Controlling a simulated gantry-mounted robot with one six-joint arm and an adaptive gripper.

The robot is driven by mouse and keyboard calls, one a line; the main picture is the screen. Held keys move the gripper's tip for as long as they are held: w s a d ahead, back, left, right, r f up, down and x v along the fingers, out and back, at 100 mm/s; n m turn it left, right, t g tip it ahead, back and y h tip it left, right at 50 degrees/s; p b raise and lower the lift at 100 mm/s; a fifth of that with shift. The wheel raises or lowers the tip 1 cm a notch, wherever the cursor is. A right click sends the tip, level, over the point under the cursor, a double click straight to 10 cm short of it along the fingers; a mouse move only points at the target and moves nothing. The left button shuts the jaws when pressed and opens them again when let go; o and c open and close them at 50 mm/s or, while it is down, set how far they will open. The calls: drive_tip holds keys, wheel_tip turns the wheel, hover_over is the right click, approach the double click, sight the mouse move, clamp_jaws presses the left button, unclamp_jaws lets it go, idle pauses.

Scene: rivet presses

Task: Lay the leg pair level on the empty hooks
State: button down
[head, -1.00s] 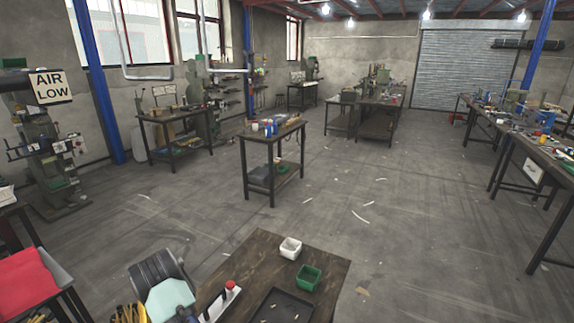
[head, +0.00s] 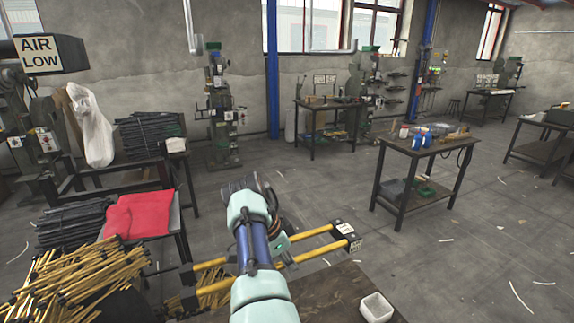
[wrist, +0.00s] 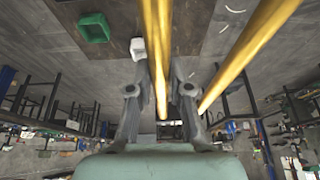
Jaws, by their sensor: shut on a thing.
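The leg pair (head: 311,250) is two yellow tubes with dark end pieces, side by side; pale labels show on the right-hand ends. In the head view it crosses behind my arm, rising slightly to the right in the picture, clear of the wooden table top. In the wrist view my gripper (wrist: 160,91) is shut on one yellow tube (wrist: 157,50), which runs between its fingers. The other tube (wrist: 250,50) passes outside them to the right. In the head view my arm hides the grip. I cannot make out the empty hooks in either view.
A heap of yellow tubes (head: 75,275) lies at lower left, near a red cloth (head: 140,213) and black bundles. A white bin (head: 376,307) stands on the wooden table (head: 335,292); a green bin (wrist: 94,28) shows in the wrist view. Open floor lies beyond.

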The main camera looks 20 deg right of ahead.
drive_tip(key=shift+f+b, duration=6.8)
drive_tip(key=shift+f, duration=3.2)
drive_tip(key=shift+f+b, duration=0.4)
drive_tip(key=shift+f, duration=0.15)
drive_tip(key=c, duration=1.1)
unclamp_jaws()
